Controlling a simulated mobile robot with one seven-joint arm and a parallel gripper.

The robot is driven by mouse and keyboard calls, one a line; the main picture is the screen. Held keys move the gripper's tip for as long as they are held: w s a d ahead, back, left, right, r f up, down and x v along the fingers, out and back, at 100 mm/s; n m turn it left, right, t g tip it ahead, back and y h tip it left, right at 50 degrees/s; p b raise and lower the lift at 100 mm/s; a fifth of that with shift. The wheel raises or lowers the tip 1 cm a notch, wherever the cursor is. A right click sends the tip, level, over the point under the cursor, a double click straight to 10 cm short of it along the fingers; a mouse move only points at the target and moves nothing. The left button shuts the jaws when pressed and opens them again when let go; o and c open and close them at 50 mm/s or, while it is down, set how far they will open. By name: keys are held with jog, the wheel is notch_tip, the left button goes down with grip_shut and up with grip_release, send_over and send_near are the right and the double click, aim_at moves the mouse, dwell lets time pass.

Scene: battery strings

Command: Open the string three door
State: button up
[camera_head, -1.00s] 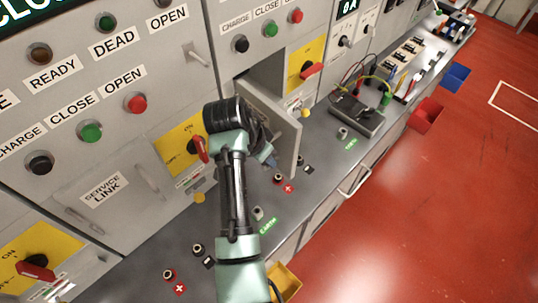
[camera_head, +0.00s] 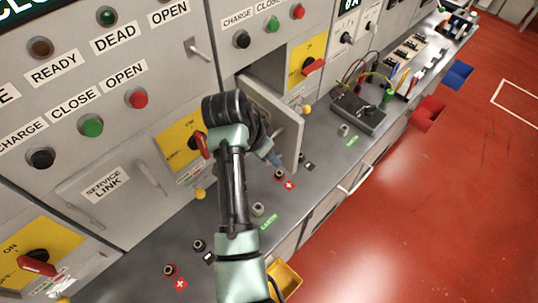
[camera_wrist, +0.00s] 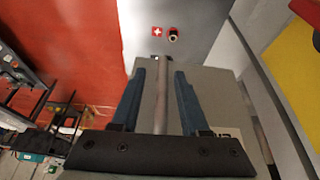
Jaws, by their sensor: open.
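A grey cabinet door (camera_head: 288,112) stands swung outward from its dark compartment in the head view, partly behind my arm. Its number does not show, so I cannot tell which string it belongs to. In the wrist view the grey door panel (camera_wrist: 205,85) lies below my gripper (camera_wrist: 160,75). The two blue fingers are apart, one on each side of a long bar handle (camera_wrist: 161,105). I cannot tell whether either finger touches the bar. In the head view my gripper (camera_head: 272,157) is beside the open door, mostly hidden by my wrist.
A red rotary switch (camera_head: 312,66) on a yellow plate is right of the compartment, another (camera_head: 201,144) is left of it. A closed SERVICE LINK door (camera_head: 112,187) is further left. Terminals and a black meter box (camera_head: 358,114) stand on the bench ledge (camera_head: 230,237).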

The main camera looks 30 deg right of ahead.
jog(key=v, duration=1.2)
jog(key=shift+s, duration=0.1)
jog(key=w+a+r+n+t+y, duration=0.1)
jog(key=w+a+r+n+t, duration=0.35)
jog(key=r+t, duration=0.2)
jog(key=w+a+r+n+t, duration=0.3)
jog(key=a+r+n+t, duration=0.1)
jog(key=r+n+t, duration=0.25)
jog(key=s+a+r+n+t+y+b, duration=0.15)
jog(key=a+r+n+t+y, duration=0.25)
jog(key=a+r, duration=0.45)
jog(key=s+r+t+b, duration=0.2)
jog(key=s+r+t, duration=0.2)
jog(key=r, duration=0.5)
jog(key=s+d+r+t+b, duration=0.1)
jog(key=s+r+t+b, duration=0.1)
jog(key=s+r+t, duration=0.3)
jog(key=s+r, duration=0.4)
jog(key=r, duration=0.1)
jog(key=shift+d+h, duration=0.25)
jog(key=shift+h, duration=0.15)
